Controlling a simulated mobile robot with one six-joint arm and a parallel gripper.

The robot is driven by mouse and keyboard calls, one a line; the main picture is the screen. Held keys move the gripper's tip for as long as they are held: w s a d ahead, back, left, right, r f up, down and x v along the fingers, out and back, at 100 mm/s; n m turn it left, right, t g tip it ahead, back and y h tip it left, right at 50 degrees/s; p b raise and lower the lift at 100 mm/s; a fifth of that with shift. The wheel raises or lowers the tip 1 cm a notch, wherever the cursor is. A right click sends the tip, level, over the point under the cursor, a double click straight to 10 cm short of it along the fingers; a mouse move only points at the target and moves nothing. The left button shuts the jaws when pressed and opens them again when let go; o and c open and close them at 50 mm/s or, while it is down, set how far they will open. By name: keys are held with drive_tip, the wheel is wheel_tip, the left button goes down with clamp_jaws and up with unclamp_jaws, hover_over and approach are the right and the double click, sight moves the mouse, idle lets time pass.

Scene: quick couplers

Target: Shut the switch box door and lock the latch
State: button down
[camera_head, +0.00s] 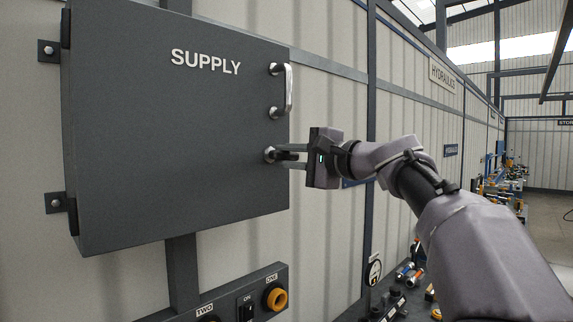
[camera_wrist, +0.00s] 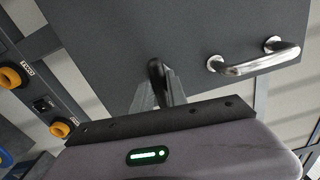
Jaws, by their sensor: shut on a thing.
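The dark grey switch box door (camera_head: 170,130), marked SUPPLY, sits flat across the front of its box on the wall in the head view, and looks shut. A chrome bar handle (camera_head: 288,90) is on its right side; the handle also shows in the wrist view (camera_wrist: 255,62). My gripper (camera_head: 290,157) comes from the right and is shut on the latch lever. In the wrist view the dark lever (camera_wrist: 155,70) stands between my fingers. The fingers partly hide the latch.
Below the box is a dark panel (camera_head: 232,301) with a switch marked ON and yellow-orange ring couplers (camera_head: 277,298).

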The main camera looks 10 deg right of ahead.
drive_tip(key=shift+n, duration=0.5)
drive_tip(key=shift+b, duration=0.35)
drive_tip(key=c, duration=1.3)
unclamp_jaws()
drive_tip(key=v, duration=1.7)
drive_tip(key=shift+s+d+b, duration=0.1)
drive_tip(key=shift+s+b, duration=0.1)
drive_tip(key=shift+b, duration=0.2)
